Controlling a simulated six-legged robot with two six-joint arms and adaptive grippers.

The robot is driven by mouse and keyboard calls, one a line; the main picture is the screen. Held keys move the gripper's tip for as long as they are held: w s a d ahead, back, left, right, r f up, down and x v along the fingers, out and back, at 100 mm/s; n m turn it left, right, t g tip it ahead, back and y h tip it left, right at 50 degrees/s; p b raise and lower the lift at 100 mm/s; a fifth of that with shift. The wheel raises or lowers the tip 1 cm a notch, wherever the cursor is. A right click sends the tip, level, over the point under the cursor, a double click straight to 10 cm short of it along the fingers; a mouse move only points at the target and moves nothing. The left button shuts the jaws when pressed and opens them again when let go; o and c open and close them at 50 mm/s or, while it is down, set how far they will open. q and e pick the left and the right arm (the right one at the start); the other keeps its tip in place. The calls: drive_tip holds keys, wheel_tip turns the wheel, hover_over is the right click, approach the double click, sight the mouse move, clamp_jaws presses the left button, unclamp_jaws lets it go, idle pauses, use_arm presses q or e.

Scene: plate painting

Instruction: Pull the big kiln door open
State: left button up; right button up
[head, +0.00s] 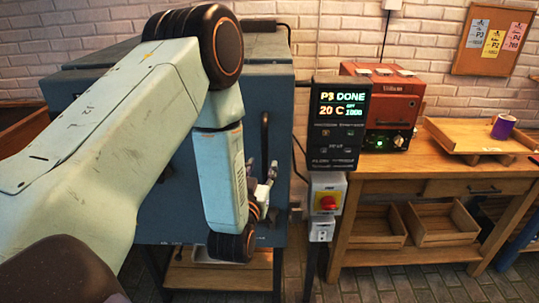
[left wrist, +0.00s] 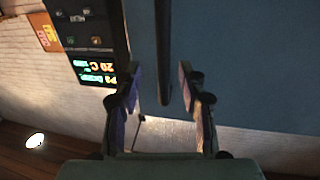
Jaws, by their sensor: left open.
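The big kiln (head: 170,175) is a large blue box at the left in the head view, partly hidden behind my left arm. Its front door (head: 280,160) looks closed and carries a dark vertical bar handle (head: 264,135). My left gripper (head: 268,175) is near the handle's lower part in the head view. In the left wrist view, the left gripper (left wrist: 160,75) is open, and the dark handle (left wrist: 162,50) runs down between its two fingers, with a visible gap on each side. The blue door (left wrist: 245,60) fills the upper right there. My right gripper is not in view.
A control panel (head: 338,120) reading "P3 DONE" and "20 C" stands just right of the kiln, above a red switch (head: 327,202). A small red kiln (head: 385,100) sits on a wooden table (head: 400,172). Brick floor shows in front.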

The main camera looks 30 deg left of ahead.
sight(264, 157)
use_arm(q)
drive_tip(key=x, duration=0.2)
drive_tip(key=a+x, duration=0.1)
drive_tip(key=x, duration=0.2)
drive_tip(key=shift+f+p, duration=0.1)
drive_tip(key=shift+p, duration=0.25)
drive_tip(key=shift+w+a, duration=0.1)
drive_tip(key=shift+w, duration=0.1)
drive_tip(key=shift+w+d, duration=0.3)
drive_tip(key=shift+w, duration=0.1)
drive_tip(key=shift+s+a, duration=0.1)
drive_tip(key=shift+a, duration=0.2)
drive_tip(key=c, duration=0.4)
drive_tip(key=shift+d, duration=0.25)
drive_tip(key=c, duration=0.4)
drive_tip(key=shift+a, duration=0.1)
clamp_jaws()
